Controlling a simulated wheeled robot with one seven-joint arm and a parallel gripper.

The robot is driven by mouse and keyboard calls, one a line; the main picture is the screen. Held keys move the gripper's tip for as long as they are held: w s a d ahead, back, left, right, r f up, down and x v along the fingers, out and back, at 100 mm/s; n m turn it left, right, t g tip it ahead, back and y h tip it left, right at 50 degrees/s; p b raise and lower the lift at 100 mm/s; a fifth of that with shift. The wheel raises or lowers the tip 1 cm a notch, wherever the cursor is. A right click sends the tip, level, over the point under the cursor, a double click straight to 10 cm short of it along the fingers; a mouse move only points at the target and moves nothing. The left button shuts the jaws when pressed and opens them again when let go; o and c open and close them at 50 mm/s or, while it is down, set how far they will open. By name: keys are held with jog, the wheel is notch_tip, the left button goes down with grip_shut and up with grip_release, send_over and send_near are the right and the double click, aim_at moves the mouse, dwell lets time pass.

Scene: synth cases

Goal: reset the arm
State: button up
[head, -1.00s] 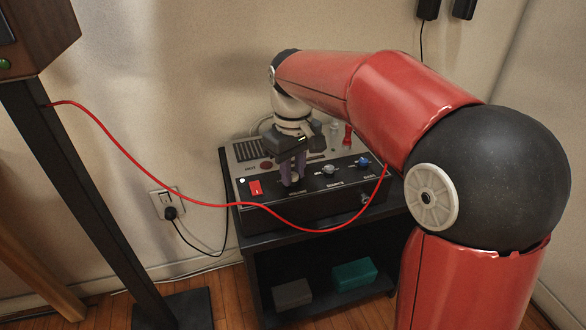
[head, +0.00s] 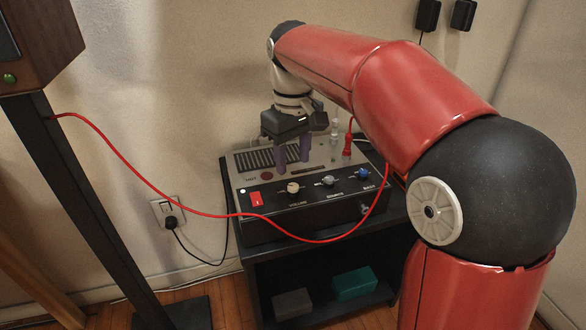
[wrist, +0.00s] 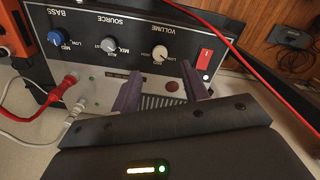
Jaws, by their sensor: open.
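My gripper (head: 293,160) is open and empty above the top of a black and grey amplifier box (head: 262,222), behind its volume knob (head: 293,188). Its two purple fingers point down and stand apart. In the wrist view my gripper (wrist: 160,88) shows nothing between the fingers, and the volume knob (wrist: 160,53) lies beyond them. My red arm reaches over from the right of the head view.
The amplifier also has a red switch (head: 257,199), a source knob (head: 328,181) and a blue bass knob (head: 362,174). A red cable (head: 150,193) hangs across its front. A speaker (head: 40,40) on a black stand is at left. Teal (head: 355,284) and grey (head: 292,304) boxes sit on the lower shelf.

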jog(key=shift+r, duration=0.65)
jog(key=shift+s+d, duration=0.1)
jog(key=s+d+f+m+t, duration=0.2)
jog(key=s+d+f+m, duration=0.2)
jog(key=s+d, duration=0.3)
jog(key=s+d+f+m+t, duration=0.3)
jog(key=s+d, duration=0.3)
jog(key=s, duration=0.7)
jog(key=shift+s+d+f+m+t, duration=0.3)
jog(key=shift+s+d+f+m, duration=0.1)
jog(key=shift+f, duration=0.15)
jog(key=shift+c, duration=0.3)
